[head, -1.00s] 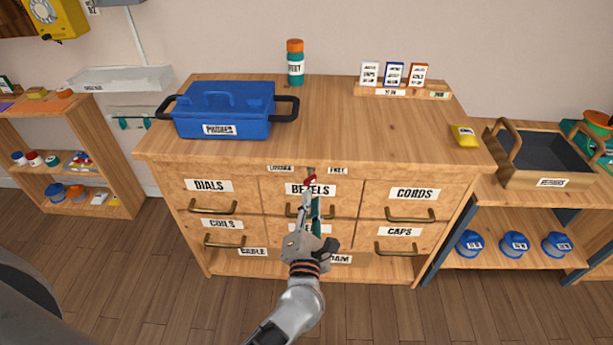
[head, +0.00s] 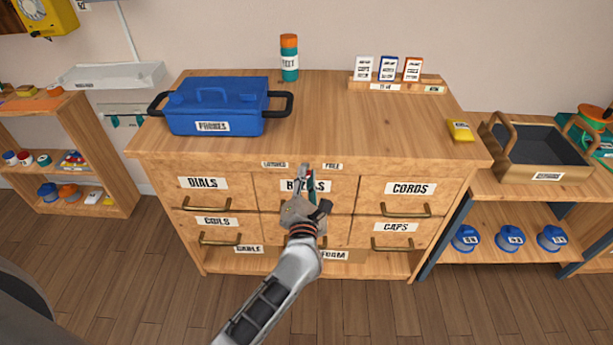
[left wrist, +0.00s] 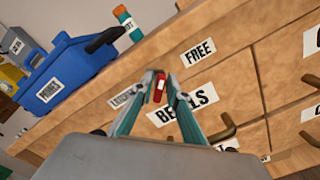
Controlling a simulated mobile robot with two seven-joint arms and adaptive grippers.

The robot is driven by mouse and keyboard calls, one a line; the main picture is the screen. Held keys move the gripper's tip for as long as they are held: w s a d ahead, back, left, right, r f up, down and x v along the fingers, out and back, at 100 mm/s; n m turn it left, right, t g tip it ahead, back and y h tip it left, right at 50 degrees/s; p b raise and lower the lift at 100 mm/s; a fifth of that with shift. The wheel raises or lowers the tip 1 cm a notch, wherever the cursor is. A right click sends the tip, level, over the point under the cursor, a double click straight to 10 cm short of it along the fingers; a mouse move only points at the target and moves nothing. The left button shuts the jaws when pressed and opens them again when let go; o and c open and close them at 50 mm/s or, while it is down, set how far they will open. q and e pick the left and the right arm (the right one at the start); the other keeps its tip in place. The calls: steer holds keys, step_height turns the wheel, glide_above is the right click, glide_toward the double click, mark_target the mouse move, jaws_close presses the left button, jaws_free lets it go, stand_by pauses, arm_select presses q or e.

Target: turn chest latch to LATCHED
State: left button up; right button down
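The chest latch is a small red lever (left wrist: 160,88) on the front rail of the wooden chest (head: 390,140). It sits between a label that seems to read LATCHED (head: 274,164) and the label FREE (head: 332,166). My left gripper (head: 306,172) is at the latch, its fingers pointing at the chest front. In the left wrist view its two fingertips (left wrist: 161,80) stand on either side of the red lever with a small gap; firm contact does not show. In the head view the gripper mostly hides the lever. My right gripper is out of view.
On the chest top are a blue toolbox (head: 215,105), a bottle (head: 289,60), a card stand (head: 395,85) and a yellow packet (head: 460,131). The top's middle is clear.

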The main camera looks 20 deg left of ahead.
arm_select(q)
jaws_close()
